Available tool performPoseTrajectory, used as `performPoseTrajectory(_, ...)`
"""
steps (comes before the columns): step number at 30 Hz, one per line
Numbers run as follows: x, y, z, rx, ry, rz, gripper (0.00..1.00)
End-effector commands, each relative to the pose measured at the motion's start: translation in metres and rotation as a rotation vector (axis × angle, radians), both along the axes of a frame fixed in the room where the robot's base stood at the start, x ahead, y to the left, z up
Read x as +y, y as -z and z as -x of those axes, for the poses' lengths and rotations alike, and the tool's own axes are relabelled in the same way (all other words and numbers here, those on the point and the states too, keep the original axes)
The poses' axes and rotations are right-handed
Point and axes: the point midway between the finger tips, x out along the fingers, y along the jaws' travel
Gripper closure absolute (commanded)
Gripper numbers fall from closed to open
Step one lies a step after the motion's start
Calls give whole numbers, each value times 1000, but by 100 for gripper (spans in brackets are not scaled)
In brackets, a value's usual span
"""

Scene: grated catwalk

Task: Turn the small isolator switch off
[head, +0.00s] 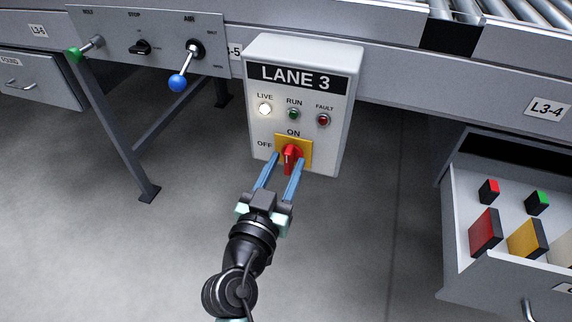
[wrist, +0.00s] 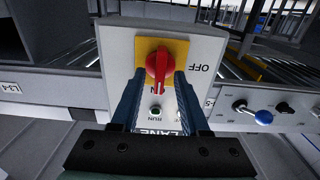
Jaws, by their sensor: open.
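The isolator switch is a red rotary handle (head: 291,158) on a yellow plate (head: 306,151) low on the grey LANE 3 box (head: 338,110). ON is printed above it and OFF to its left. In the head view the handle stands roughly upright, towards ON. My gripper (head: 284,162) is open, its two blue fingers reaching up to the plate on either side of the handle. In the wrist view, which is upside down, the red handle (wrist: 158,66) lies between the fingertips (wrist: 157,82). I cannot tell whether a finger touches it.
The box has a lit white LIVE lamp (head: 265,108), a green RUN lamp (head: 294,114) and a red FAULT lamp (head: 323,120). A panel (head: 160,40) at left carries a blue-knobbed AIR lever (head: 178,83) and a black STOP knob (head: 140,47). An open drawer (head: 480,270) holds coloured blocks at right.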

Motion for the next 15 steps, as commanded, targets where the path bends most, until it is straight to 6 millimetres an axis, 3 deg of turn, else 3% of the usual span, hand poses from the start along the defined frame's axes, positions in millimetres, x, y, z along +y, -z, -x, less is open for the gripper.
performPoseTrajectory(11, -3, 0, -8, 0, 1, -1, 55)
performPoseTrajectory(12, -3, 0, -8, 0, 1, -1, 57)
performPoseTrajectory(15, -3, 0, -8, 0, 0, -1, 75)
